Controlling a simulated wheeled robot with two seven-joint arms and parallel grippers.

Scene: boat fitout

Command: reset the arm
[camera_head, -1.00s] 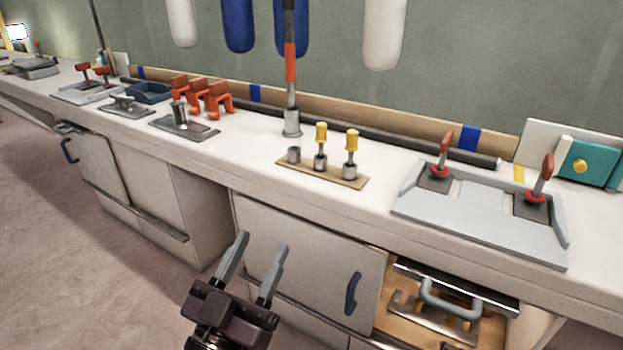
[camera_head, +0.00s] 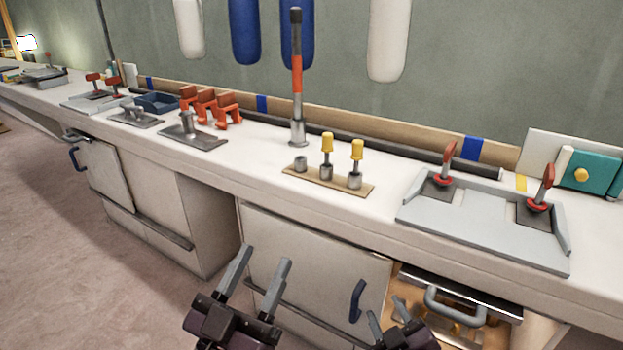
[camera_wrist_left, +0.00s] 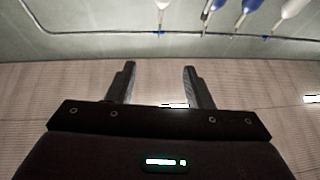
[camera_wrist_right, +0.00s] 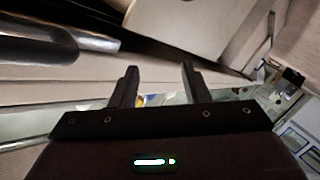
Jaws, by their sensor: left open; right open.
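My left gripper (camera_head: 256,278) is open and empty in the head view, in front of the cabinet below the counter. Its fingers (camera_wrist_left: 160,88) stand apart in the left wrist view with nothing between them. My right gripper (camera_head: 388,328) shows at the bottom of the head view, in front of the open drawer (camera_head: 470,290) with its grey handle. In the right wrist view its fingers (camera_wrist_right: 160,85) are apart and hold nothing. The handle also shows close by in that view (camera_wrist_right: 40,42). Part of the drawer is hidden behind the right gripper.
The white counter (camera_head: 270,180) carries a wooden board (camera_head: 335,182) with yellow-handled pieces, a grey tray (camera_head: 480,225) with red-handled levers, orange brackets (camera_head: 210,105) and a tall pole (camera_head: 297,80).

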